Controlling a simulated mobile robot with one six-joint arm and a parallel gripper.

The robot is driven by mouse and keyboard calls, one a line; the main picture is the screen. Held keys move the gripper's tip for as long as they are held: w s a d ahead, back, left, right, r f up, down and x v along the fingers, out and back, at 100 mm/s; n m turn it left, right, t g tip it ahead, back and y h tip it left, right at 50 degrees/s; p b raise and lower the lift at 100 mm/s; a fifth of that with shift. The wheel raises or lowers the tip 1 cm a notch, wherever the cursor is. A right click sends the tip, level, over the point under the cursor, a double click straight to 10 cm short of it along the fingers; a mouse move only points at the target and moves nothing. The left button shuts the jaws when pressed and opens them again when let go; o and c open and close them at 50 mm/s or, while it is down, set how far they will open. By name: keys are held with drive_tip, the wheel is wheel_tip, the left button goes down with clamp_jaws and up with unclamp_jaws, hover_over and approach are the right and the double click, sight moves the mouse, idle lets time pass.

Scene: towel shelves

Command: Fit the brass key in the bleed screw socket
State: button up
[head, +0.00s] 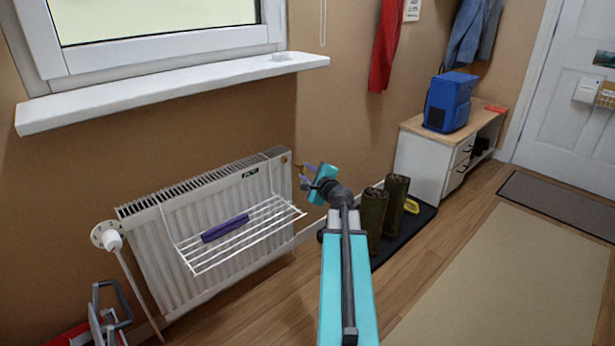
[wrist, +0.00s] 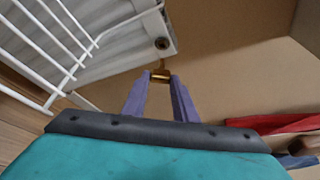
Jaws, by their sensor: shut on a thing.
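My gripper (head: 305,176) is at the upper right end of the white radiator (head: 160,255) in the head view. In the wrist view my gripper's two purple fingers (wrist: 160,80) are shut on the small brass key (wrist: 160,73). The bleed screw socket (wrist: 162,43) is a round brass fitting with a dark centre on the radiator's end. In the wrist view the key is just below the socket, with a visible gap between them in the picture. The brass key (head: 299,168) is tiny in the head view, to the right of the socket (head: 284,159).
A white wire rack (head: 245,232) hangs on the radiator's front, with a purple folded cloth (head: 225,228) on it. The window sill (head: 160,92) juts out above. Dark green boots (head: 374,215) stand on a mat right of my arm. Open floor lies further right.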

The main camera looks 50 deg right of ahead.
sight(304, 167)
drive_tip(key=shift+f+n+b, duration=0.15)
drive_tip(key=shift+n+b, duration=0.15)
drive_tip(key=shift+b, duration=0.5)
drive_tip(key=shift+r+p, duration=0.3)
drive_tip(key=shift+p, duration=0.1)
drive_tip(key=shift+w+p, duration=0.1)
drive_tip(key=shift+p, duration=0.4)
drive_tip(key=m+y+p, duration=0.1)
drive_tip(key=m+p, duration=0.1)
drive_tip(key=p, duration=0.5)
drive_tip(key=m+y+p, duration=0.1)
drive_tip(key=m+p, duration=0.1)
drive_tip(key=p, duration=0.5)
drive_tip(key=shift+w+d+r+m+g, duration=0.1)
drive_tip(key=shift+w+d+m+g, duration=0.1)
drive_tip(key=shift+m+g, duration=0.15)
drive_tip(key=m+y+p, duration=0.1)
drive_tip(key=p, duration=0.3)
drive_tip(key=m+y+p, duration=0.1)
drive_tip(key=p, duration=0.3)
drive_tip(key=m+y+p, duration=0.1)
drive_tip(key=m+p, duration=0.1)
drive_tip(key=p, duration=0.3)
drive_tip(key=shift+w+d, duration=0.15)
drive_tip(key=shift+w, duration=0.1)
drive_tip(key=shift+w+p, duration=0.3)
drive_tip(key=shift+w, duration=1.1)
drive_tip(key=shift+w, duration=0.1)
idle(1.5)
